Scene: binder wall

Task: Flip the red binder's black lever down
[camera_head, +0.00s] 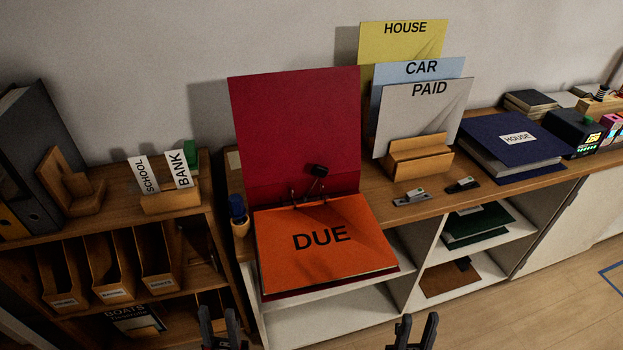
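The red binder (290,115) lies open on the wooden shelf top, its cover standing up near the wall. An orange sheet marked DUE (325,262) lies on its lower half and overhangs the shelf's front edge. The black lever (318,171) sticks up at the binder's hinge, above the metal rings at the sheet's top edge. My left gripper (219,322) is at the bottom edge, in front of and left of the binder, with its fingers apart and empty. My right gripper (416,328) is at the bottom edge, right of the binder, also with fingers apart and empty.
A wooden holder (420,163) with HOUSE, CAR and PAID folders stands right of the binder. A blue pen cup (239,220) stands close at its left. Two small staplers or punches (411,198) lie at the right. A blue HOUSE binder (510,145) lies farther right.

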